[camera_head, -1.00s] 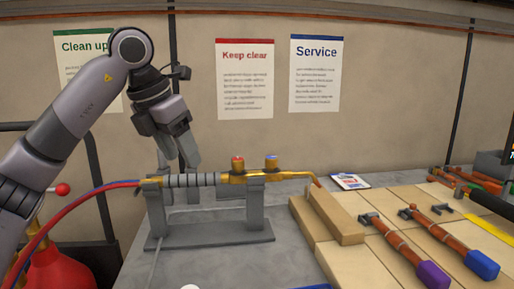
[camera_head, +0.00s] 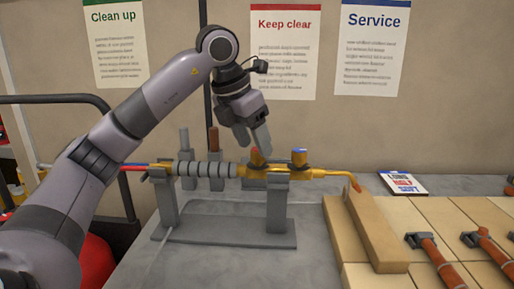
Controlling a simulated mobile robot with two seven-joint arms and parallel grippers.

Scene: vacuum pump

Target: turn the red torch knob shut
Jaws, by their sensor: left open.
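The torch (camera_head: 225,170) lies level on a grey stand (camera_head: 225,233), its brass end pointing right. The red torch knob (camera_head: 256,154) is on top of the brass part, partly hidden by my fingers. My right gripper is not in view.
A wooden block (camera_head: 368,232) stands just right of the torch tip on pale boards. Hand tools (camera_head: 435,255) lie farther right. A small printed card (camera_head: 403,184) lies behind. Two upright rods (camera_head: 213,140) show behind the torch. Red and blue hoses (camera_head: 133,167) run left.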

